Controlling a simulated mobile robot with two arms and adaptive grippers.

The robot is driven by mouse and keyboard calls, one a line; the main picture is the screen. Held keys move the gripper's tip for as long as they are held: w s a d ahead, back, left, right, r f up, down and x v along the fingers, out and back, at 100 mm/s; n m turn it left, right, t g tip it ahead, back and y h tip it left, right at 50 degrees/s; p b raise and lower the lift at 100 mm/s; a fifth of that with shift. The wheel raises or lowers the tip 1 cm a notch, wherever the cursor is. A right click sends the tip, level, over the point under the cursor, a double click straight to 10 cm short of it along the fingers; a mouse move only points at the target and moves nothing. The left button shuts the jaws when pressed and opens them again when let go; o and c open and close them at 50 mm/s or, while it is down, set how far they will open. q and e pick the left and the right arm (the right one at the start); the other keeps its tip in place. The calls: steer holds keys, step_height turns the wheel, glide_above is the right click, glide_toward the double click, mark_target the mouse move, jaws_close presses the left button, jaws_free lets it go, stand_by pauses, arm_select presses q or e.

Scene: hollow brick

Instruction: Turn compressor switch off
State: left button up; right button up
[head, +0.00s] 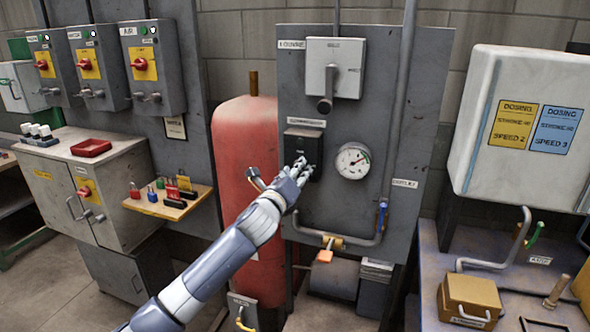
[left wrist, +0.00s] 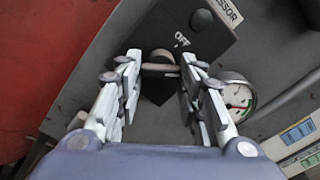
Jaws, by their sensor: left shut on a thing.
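The compressor switch (head: 303,142) is a small black box on the grey panel, left of the round gauge. In the left wrist view its black plate (left wrist: 222,42) shows a dark green round button or lamp, part of a "...SSOR" label and the word OFF. My left gripper (head: 303,172) is at the lower part of the switch. In the left wrist view its fingers stand on both sides of the switch's pale lever (left wrist: 160,68) and are shut on it. The lever lies crosswise between the fingertips, just below the word OFF in that picture. My right gripper is not in view.
A louvre switch box (head: 336,68) with a big handle is above, and a pressure gauge (head: 353,161) is close on the right. A red tank (head: 240,135) stands left of the panel. A small wooden shelf (head: 150,205) with padlocks is further left.

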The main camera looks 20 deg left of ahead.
arm_select(q)
steer(key=shift+r+n+p, duration=0.1)
steer(key=shift+n+p, duration=0.9)
steer(key=shift+n, duration=4.1)
steer(key=o, duration=1.1)
steer(key=shift+c, duration=0.2)
steer(key=s, duration=1.2)
steer(key=shift+a, duration=0.15)
